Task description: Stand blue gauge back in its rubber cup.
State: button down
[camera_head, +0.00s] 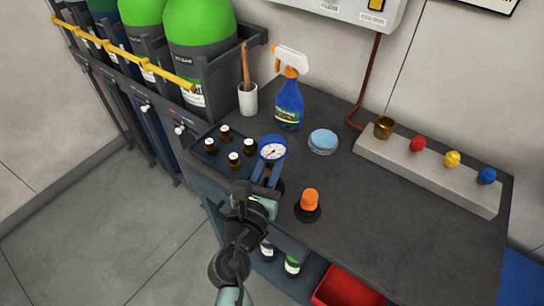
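The blue gauge (272,150), with a round white dial and blue rim, is at the tips of my gripper (267,172). The dial faces up toward the camera. The two fingers lie on either side of the gauge's lower part and appear shut on it. A dark round shape, which looks like a rubber cup (280,187), shows partly behind the fingers, just right of them. The gripper hides most of it, and the gap between gauge and bench cannot be told.
An orange-topped piece (309,199) stands in a black cup right of my gripper. A tray of several small bottles (205,150) is left. A blue tin (323,141), spray bottle (289,105) and white brush cup (248,99) stand behind. A grey block (400,160) is right; the right-front bench is clear.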

jog(key=shift+f+b, duration=2.1)
jog(key=shift+f, duration=0.1)
jog(key=shift+p, duration=0.35)
jog(key=shift+f+b, duration=0.5)
jog(key=shift+f, duration=0.05)
jog(key=c, duration=1.1)
grip_release()
jog(key=shift+o, duration=0.2)
jog(key=shift+f, duration=0.1)
jog(key=shift+s, duration=0.15)
jog(key=v, duration=1.1)
jog(key=shift+p, duration=0.4)
